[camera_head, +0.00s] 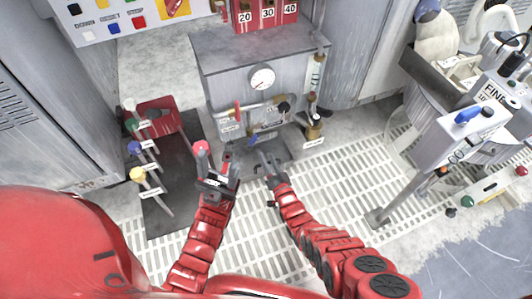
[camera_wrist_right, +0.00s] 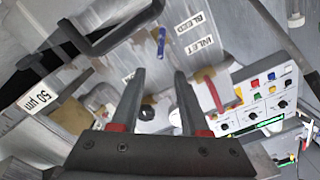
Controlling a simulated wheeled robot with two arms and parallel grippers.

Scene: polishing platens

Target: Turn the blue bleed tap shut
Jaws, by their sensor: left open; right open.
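The blue bleed tap (camera_head: 253,139) is a small blue lever low on the front of the grey cabinet in the head view. In the right wrist view the blue lever (camera_wrist_right: 161,42) stands beside the BLEED label (camera_wrist_right: 189,22), beyond my fingertips. My right gripper (camera_head: 266,160) is open, just below and right of the tap in the head view. In its wrist view the open fingers (camera_wrist_right: 159,75) hold nothing, and the lever is apart from them. My left gripper (camera_head: 222,166) is open, left of the tap. Whether the tap is open or shut I cannot tell.
A red tap handle (camera_head: 237,108) is on the same pipework, below a round gauge (camera_head: 262,77). A brass fitting (camera_head: 314,130) stands to the right. Levers with green, blue and yellow knobs (camera_head: 137,174) stand left; a pink knob (camera_head: 200,147) is close to my left gripper.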

